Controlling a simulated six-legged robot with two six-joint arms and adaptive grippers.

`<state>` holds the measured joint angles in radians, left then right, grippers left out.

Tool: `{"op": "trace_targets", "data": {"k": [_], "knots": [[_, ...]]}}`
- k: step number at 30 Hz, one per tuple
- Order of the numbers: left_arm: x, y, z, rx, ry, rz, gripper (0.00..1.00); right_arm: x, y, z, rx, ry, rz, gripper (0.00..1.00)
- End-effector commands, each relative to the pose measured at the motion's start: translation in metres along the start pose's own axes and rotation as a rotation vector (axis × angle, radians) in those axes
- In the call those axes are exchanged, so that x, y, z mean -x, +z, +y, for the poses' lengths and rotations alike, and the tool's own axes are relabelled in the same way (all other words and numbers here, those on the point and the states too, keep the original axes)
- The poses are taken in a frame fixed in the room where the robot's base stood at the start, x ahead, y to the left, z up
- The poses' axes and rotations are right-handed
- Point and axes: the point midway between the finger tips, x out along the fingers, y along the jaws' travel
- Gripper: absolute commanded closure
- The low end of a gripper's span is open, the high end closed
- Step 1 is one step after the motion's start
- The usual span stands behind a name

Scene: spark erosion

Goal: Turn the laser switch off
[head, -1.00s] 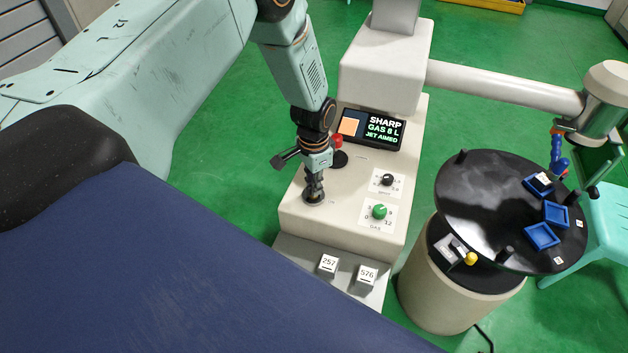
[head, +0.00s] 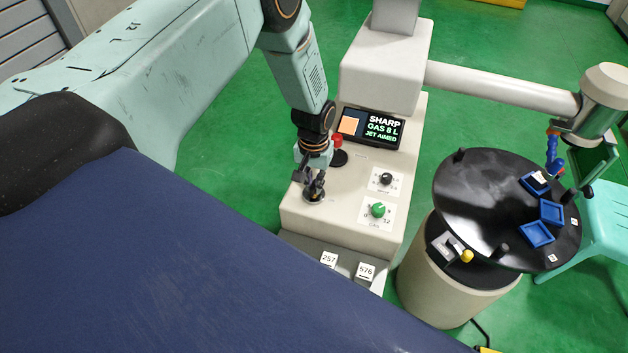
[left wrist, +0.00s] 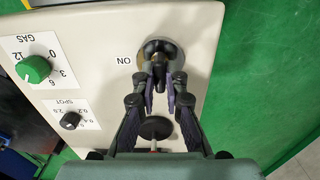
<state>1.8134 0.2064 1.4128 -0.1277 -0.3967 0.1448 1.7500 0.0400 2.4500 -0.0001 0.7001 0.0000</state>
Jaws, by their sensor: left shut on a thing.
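The laser switch (head: 313,199) is a small dark lever on a round metal base, on the near left of the beige console top. In the left wrist view the switch (left wrist: 158,52) shows beside an "ON" label, which appears upside down. My left gripper (head: 315,186) comes down onto the switch from above. Its two fingers (left wrist: 162,86) are closed around the lever, one on each side. The fingers partly hide the lever, so its exact setting is hard to tell. My right gripper is not in view.
A red button (head: 337,141) on a black base stands just behind the gripper. A black SPOT knob (head: 386,179), a green GAS knob (head: 378,210) and a screen (head: 370,129) reading "SHARP GAS 8 L JET AIMED" lie to the right. A round black table (head: 480,195) stands further right.

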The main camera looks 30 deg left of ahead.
Motion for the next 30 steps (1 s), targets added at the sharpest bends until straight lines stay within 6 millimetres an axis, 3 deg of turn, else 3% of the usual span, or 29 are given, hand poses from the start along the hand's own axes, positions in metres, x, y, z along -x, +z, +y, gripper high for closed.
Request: {"op": "trace_targets", "data": {"k": [16, 17, 24, 30], "knots": [[-0.0023, 0.0040, -0.0002, 0.027, -0.001, -0.010, 1.00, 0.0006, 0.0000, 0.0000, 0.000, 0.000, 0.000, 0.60], [-0.0023, 0.0041, -0.0002, 0.027, -0.001, -0.010, 0.88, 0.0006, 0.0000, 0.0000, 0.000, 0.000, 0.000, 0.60], [-0.0013, 0.0023, -0.0001, 0.025, 0.000, -0.006, 0.68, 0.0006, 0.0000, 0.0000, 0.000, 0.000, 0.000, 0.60], [-0.0008, 0.0013, 0.0000, 0.024, 0.000, -0.003, 0.66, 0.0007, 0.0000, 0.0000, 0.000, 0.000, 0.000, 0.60]]}}
